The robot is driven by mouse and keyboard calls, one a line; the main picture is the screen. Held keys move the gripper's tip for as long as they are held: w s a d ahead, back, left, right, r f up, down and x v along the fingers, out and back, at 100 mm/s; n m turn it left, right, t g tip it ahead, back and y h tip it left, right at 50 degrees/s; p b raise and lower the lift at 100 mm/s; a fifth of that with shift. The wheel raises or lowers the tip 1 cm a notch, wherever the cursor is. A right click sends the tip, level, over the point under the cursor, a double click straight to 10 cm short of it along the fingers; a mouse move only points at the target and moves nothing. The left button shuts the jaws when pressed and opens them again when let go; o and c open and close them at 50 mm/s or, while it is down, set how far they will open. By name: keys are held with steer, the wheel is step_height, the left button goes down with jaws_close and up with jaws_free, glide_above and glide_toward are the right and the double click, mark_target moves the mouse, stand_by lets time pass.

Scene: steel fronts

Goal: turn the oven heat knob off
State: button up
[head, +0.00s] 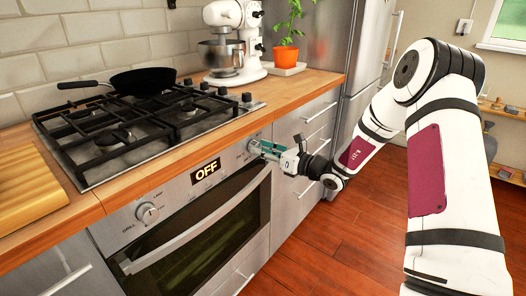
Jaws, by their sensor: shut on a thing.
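The steel oven (190,225) is built in under the hob, with its display (206,170) reading "OFF". A round knob (147,213) sits at the left of its panel, near small lettering that includes "LAMP" and "GRILL". Another knob (253,146) sits at the right end of the panel, partly hidden by my gripper. My gripper (262,149) reaches in from the right and is shut on that right knob. The knob's pointer is too small to read.
A gas hob (130,135) with several small knobs and a black pan (145,80) is above the oven. The oven handle (200,225) sticks out below the panel. A stand mixer (232,45), a potted plant (287,50) and a cutting board (25,180) stand on the wooden counter. The floor (330,245) is clear.

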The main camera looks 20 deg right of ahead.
steer(key=n+b, duration=0.1)
steer(key=n, duration=0.3)
steer(key=shift+n+b, duration=0.3)
steer(key=shift+b, duration=0.05)
stand_by(0.4)
steer(key=o, duration=1.2)
steer(key=shift+c, duration=0.2)
steer(key=shift+d, duration=0.1)
steer(key=v, duration=1.1)
steer(key=shift+s, duration=0.45)
steer(key=shift+d+r, duration=0.15)
